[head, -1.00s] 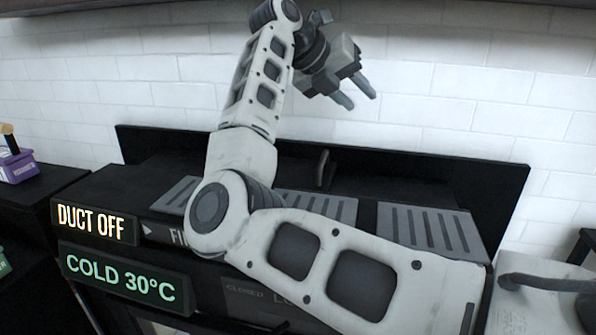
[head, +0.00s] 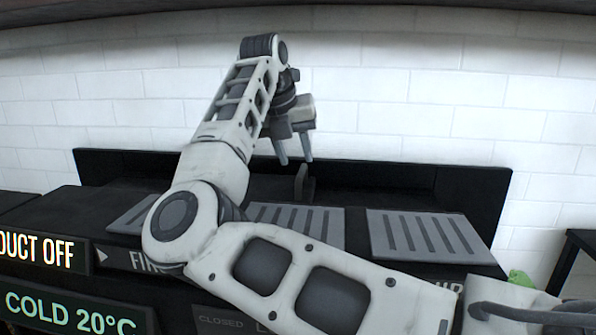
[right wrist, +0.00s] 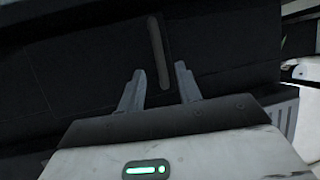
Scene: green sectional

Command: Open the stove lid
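The black stove (head: 120,190) stands against the white wall, with grey slotted grates on its top. A dark upright handle (head: 303,184) stands behind the middle grate; the lid's edges are hard to tell from the dark top. My right gripper (head: 295,161) is open and empty, fingers pointing down, just above the handle in the head view. In the right wrist view, the long handle (right wrist: 158,52) lies ahead of and between the open fingers (right wrist: 160,72); contact is not visible. My left gripper is not in view.
A black back panel (head: 420,185) rises behind the grates. Lit signs reading "DUCT OFF" (head: 40,249) and "COLD 20°C" (head: 70,311) are at the left front. My right arm covers part of the stove front. A small green thing (head: 520,278) is at the right.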

